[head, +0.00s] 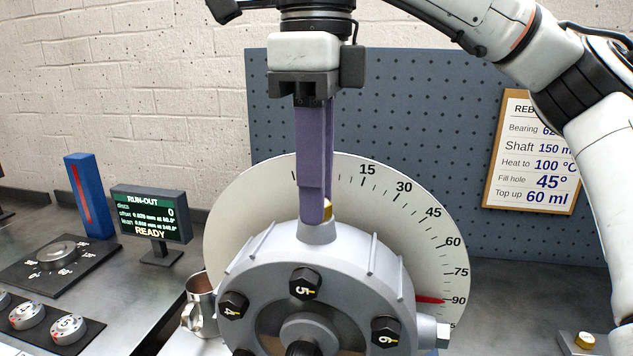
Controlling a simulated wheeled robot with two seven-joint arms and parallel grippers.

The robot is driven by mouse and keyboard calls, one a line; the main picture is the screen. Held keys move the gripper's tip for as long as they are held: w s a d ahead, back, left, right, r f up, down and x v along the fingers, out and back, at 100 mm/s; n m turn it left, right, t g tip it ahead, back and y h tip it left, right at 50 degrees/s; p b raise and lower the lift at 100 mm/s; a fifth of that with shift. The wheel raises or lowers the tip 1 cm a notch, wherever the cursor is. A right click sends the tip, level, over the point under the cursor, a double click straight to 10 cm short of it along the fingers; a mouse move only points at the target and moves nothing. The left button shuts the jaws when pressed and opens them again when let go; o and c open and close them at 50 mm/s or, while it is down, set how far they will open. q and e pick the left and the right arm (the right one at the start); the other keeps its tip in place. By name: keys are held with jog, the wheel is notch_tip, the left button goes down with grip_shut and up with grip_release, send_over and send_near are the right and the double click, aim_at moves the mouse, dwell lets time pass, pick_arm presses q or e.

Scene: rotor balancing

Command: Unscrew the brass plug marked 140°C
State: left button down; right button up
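A grey round housing (258,262) stands in the middle of the head view with a raised boss (318,233) on top. A brass plug (328,210) sits at this boss, mostly hidden behind a fingertip. No 140°C mark is legible on it. My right gripper (321,208) points straight down from above, its purple fingers at the plug, one nearer the camera than the other. Whether they press on it or only stand around it cannot be told. A second brass piece (585,340) shows at the lower right, its marking unreadable. My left gripper is not in view.
A white dial (392,215) stands behind the housing, its red pointer near 90. A metal jug (200,303) stands to its left. A run-out display (150,213) reads READY. Knob panels (40,325) lie left; a note board (532,150) hangs on the pegboard (430,120).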

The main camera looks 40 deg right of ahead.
jog(key=c, duration=0.4)
jog(key=n+p, duration=0.2)
jog(key=n, duration=0.1)
jog(key=n+p, duration=0.2)
jog(key=shift+r, duration=0.3)
jog(key=shift+f+n+b, duration=0.3)
jog(key=shift+n+b, duration=0.1)
jog(key=shift+n, duration=0.5)
jog(key=n, duration=0.7)
jog(key=shift+n, duration=0.3)
jog(key=n, duration=0.3)
jog(key=shift+n, duration=0.4)
